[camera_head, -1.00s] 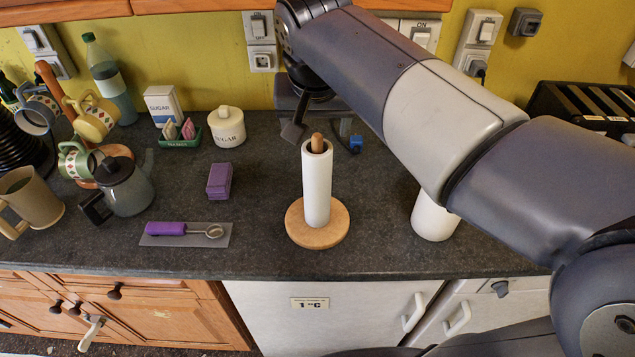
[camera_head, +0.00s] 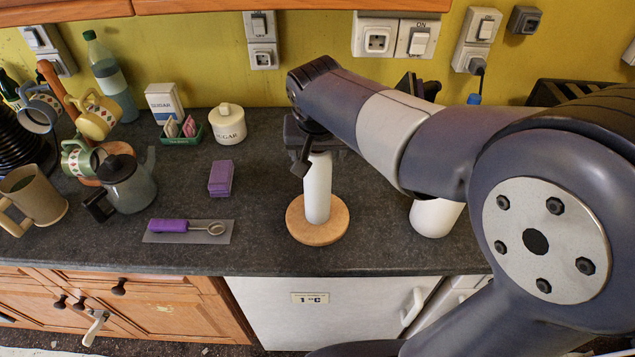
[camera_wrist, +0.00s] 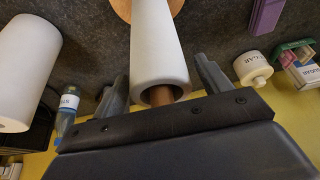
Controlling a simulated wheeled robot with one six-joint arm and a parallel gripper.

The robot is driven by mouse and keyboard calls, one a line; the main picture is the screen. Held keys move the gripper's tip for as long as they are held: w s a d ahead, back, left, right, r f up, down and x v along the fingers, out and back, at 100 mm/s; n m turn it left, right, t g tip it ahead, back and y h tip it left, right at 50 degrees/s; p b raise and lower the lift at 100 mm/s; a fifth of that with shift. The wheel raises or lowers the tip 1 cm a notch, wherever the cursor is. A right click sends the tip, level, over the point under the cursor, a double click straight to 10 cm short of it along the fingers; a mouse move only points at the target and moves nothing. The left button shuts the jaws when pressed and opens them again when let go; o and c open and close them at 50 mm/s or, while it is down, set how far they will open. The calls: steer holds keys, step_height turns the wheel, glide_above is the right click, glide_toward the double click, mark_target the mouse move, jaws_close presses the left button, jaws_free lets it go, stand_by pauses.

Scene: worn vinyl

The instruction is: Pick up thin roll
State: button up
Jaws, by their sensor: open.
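The thin roll (camera_head: 317,190) is a slim white paper roll standing upright on a round wooden base (camera_head: 318,232) near the counter's front. Its top is hidden behind my gripper (camera_head: 308,160) in the head view. In the wrist view the thin roll (camera_wrist: 158,50) and its wooden peg end lie between the two fingers of my gripper (camera_wrist: 160,90). The fingers are open, one on each side, with a gap to the roll. A thicker white roll (camera_head: 435,216) stands to the right, partly behind my arm; it also shows at left in the wrist view (camera_wrist: 25,65).
A bottle (camera_wrist: 67,110) stands behind the thicker roll.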

steer(key=shift+c, duration=0.3)
steer(key=c, duration=1.3)
steer(key=shift+r, duration=0.1)
